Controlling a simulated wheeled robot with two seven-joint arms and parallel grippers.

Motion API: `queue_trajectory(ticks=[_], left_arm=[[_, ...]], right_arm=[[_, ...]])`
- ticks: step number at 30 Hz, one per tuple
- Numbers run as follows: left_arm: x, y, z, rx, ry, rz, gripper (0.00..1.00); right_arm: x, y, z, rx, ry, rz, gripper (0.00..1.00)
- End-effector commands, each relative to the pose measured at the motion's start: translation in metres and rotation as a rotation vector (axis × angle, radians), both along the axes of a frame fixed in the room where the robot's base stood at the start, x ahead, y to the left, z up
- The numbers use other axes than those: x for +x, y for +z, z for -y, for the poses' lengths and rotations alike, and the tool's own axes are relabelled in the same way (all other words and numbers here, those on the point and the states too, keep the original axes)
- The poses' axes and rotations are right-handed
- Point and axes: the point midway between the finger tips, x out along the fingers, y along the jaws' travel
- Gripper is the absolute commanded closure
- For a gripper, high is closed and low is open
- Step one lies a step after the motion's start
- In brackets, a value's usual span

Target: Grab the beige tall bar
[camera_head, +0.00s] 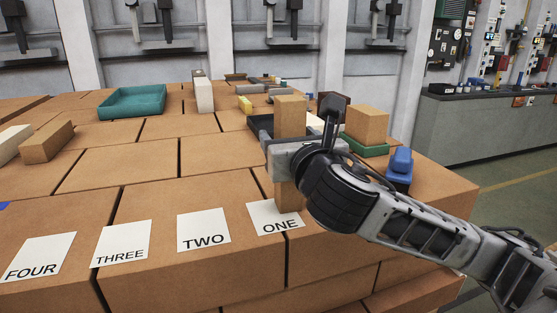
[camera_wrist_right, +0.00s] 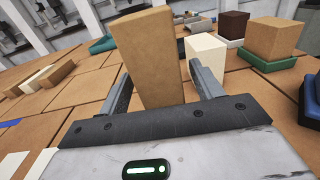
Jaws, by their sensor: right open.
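The beige tall bar (camera_head: 290,112) stands upright near the front right of the brick-like surface, beside or on the edge of the card ONE (camera_head: 278,218). My right gripper (camera_head: 290,146) crosses its middle and hides that part; its top and foot show above and below. In the right wrist view the beige bar (camera_wrist_right: 150,55) stands between the two open fingers of my right gripper (camera_wrist_right: 163,85). A gap shows between the bar and the right-hand finger. My left gripper is in neither view.
Behind the bar stand a white block (camera_wrist_right: 205,55), a dark brown block (camera_wrist_right: 233,25) and a beige block in a green tray (camera_head: 365,150). A blue object (camera_head: 401,160) lies at right. Cards TWO (camera_head: 203,229), THREE (camera_head: 122,242) and FOUR (camera_head: 38,257) lie at front left with clear room behind.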

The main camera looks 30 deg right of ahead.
Motion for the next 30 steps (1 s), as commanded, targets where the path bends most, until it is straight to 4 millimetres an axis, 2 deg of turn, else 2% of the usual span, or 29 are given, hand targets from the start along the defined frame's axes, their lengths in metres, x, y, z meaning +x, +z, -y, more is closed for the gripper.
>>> queue_trajectory(ticks=[9,15,25,30], left_arm=[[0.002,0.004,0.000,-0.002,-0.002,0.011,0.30],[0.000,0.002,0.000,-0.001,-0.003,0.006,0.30],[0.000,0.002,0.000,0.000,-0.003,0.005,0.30],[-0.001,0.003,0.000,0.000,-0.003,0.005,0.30]], right_arm=[[0.002,0.001,0.003,0.000,-0.001,0.001,0.35],[0.002,0.001,0.003,0.000,-0.001,0.001,0.90],[0.002,0.004,0.003,0.000,-0.001,0.004,0.92],[0.002,0.019,0.003,0.001,0.000,0.009,0.92]])
